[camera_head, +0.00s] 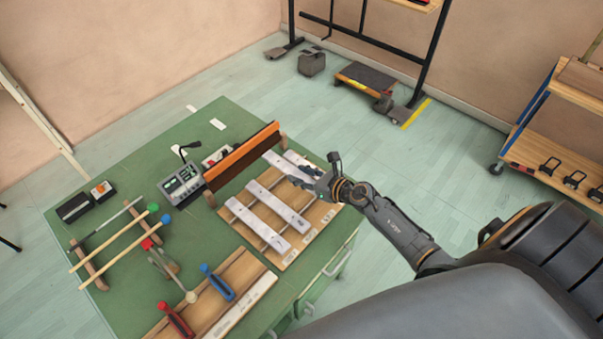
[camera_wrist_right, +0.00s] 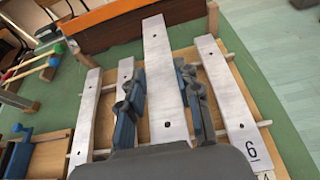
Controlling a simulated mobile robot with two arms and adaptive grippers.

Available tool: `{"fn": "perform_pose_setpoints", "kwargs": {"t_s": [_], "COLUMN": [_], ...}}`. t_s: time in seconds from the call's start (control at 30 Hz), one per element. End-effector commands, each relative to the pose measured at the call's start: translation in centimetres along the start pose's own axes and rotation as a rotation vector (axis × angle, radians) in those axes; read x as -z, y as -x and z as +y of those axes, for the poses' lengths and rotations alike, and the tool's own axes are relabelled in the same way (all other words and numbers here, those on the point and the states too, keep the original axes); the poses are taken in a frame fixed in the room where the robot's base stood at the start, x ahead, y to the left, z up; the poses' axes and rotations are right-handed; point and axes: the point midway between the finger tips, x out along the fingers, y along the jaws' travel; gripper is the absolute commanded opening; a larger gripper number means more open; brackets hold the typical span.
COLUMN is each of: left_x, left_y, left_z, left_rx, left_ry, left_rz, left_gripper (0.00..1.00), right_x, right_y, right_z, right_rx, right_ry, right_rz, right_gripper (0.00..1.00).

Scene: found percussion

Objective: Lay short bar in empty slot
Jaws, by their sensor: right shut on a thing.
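My right gripper (camera_head: 316,184) is over the right part of the wooden bar frame (camera_head: 297,252). In the right wrist view its blue-and-dark fingers (camera_wrist_right: 164,100) are shut on a silver bar (camera_wrist_right: 163,48), one on each side. The held bar (camera_head: 281,163) looks raised above the frame; its exact height is hard to judge. To its right in the wrist view lies a longer bar marked 6 (camera_wrist_right: 228,85). To its left, two bars (camera_wrist_right: 120,85) (camera_wrist_right: 87,115) lie on the rails. The frame beneath the held bar is partly hidden. My left gripper is out of view.
An orange-brown upright board (camera_head: 240,160) stands behind the frame. A grey control box (camera_head: 182,185), mallets (camera_head: 112,247) and a wooden board with red and blue-handled clamps (camera_head: 245,285) occupy the green table (camera_head: 140,165) to the left.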

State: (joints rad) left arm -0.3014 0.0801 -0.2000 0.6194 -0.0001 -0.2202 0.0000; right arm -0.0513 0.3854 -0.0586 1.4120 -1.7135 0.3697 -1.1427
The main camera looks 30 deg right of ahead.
Motion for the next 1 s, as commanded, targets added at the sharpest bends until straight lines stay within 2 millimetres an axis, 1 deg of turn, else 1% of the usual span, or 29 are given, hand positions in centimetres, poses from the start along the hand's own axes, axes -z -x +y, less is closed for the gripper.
{"fn": "perform_pose_setpoints", "kwargs": {"t_s": [0.17, 0.37, 0.7, 0.83, 1.0], "left_x": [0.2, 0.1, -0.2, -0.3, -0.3], "left_y": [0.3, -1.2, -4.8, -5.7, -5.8], "left_z": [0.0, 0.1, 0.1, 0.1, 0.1], "left_rx": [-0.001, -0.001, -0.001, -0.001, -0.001], "left_ry": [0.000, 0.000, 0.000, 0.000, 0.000], "left_rz": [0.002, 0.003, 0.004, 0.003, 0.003], "left_gripper": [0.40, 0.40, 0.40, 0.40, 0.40], "right_x": [-0.1, 1.4, 4.8, 5.6, 5.7], "right_y": [0.1, -0.5, -1.9, -2.2, -2.3], "right_z": [0.0, 0.0, 0.0, 0.0, 0.0], "right_rx": [0.003, 0.003, 0.003, 0.003, 0.004], "right_ry": [0.001, 0.002, 0.001, 0.001, 0.000], "right_rz": [0.002, 0.002, 0.002, 0.001, 0.001], "right_gripper": [0.00, 0.00, 0.00, 0.00, 0.00]}}
